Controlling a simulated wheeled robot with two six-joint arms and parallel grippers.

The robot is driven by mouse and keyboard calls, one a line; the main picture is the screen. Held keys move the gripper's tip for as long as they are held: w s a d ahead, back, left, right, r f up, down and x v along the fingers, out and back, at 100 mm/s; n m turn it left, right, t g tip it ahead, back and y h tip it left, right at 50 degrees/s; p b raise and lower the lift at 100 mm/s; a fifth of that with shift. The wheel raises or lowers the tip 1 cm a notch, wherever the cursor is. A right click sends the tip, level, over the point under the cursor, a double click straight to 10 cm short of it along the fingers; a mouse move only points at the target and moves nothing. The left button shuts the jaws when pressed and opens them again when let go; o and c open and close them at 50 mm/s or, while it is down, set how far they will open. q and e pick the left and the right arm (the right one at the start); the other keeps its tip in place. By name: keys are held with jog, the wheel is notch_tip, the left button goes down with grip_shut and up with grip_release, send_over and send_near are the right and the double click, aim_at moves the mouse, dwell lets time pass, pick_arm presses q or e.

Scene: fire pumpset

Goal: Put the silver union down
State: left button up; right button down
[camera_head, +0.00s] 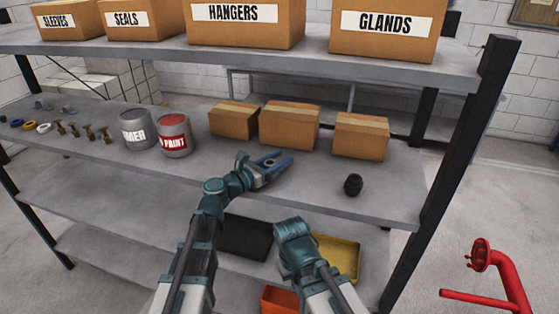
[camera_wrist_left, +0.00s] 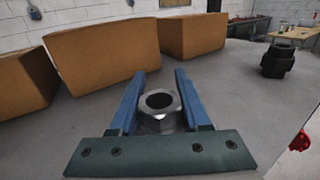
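The silver union (camera_wrist_left: 160,112) is a short metallic ring with a dark bore. In the left wrist view it sits upright between the two blue fingers of my left gripper (camera_wrist_left: 158,100), which appear to touch it on both sides. In the head view my left gripper (camera_head: 272,165) is low over the middle shelf, in front of the cardboard boxes; the union is mostly hidden there by the fingers. I cannot tell whether its underside touches the shelf. My right arm shows at the bottom of the head view, but its fingers are not visible.
Three cardboard boxes (camera_head: 290,125) stand behind the gripper on the middle shelf (camera_head: 320,185). A black fitting (camera_head: 353,184) stands to the right. A paint can (camera_head: 174,137) and a primer can (camera_head: 137,130) stand left. The shelf between gripper and black fitting is clear.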

pick_arm(q)
jog(key=o, duration=0.4)
jog(key=shift+c, duration=0.2)
jog(key=shift+r+p, duration=0.3)
jog(key=v, duration=1.2)
jog(key=shift+f, duration=0.15)
